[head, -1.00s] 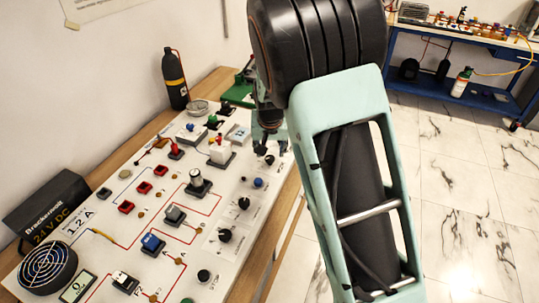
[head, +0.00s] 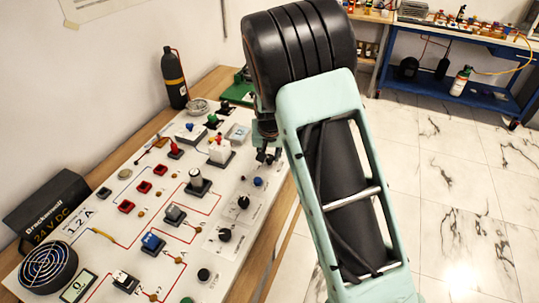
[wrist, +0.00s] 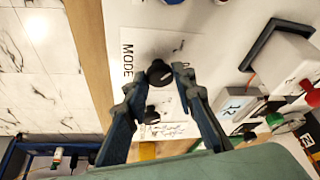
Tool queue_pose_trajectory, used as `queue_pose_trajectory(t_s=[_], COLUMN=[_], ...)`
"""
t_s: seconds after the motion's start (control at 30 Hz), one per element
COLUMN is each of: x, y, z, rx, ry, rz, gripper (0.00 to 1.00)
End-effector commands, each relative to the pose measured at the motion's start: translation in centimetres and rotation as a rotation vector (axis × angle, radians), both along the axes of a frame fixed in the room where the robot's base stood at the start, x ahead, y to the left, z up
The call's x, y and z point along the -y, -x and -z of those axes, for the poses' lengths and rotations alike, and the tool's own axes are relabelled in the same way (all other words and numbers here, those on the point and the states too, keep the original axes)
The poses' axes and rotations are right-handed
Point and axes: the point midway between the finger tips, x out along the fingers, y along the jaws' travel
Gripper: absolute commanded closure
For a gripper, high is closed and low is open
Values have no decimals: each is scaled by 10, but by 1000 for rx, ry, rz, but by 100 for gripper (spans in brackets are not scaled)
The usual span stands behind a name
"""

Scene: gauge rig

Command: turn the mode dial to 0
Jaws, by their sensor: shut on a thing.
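The mode dial (wrist: 158,73) is a small black round knob on the white panel, beside the printed word MODE in the wrist view. My gripper (wrist: 157,76) is shut on it, with one dark fingertip on each side of the knob. In the head view my gripper (head: 267,156) is down at the panel's right edge, and it and my arm partly cover the dial there. The dial's pointer and scale numbers are too small to read.
The white panel (head: 205,240) lies on a wooden bench and carries several switches, knobs and red sockets. A blue knob (head: 258,182) and a black knob (head: 243,202) sit near the gripper. A white block switch (head: 219,152) stands to its left. Open floor lies to the right.

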Motion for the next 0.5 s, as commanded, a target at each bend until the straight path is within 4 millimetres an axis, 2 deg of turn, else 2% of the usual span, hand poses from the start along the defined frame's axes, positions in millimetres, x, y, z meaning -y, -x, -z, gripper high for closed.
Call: queue_pose_trajectory(t_s=[0.1,0.5], x=[0,-2], y=[0,1], z=[0,-1], rx=[0,-2], ry=[0,3], rz=[0,100], gripper=[100,100])
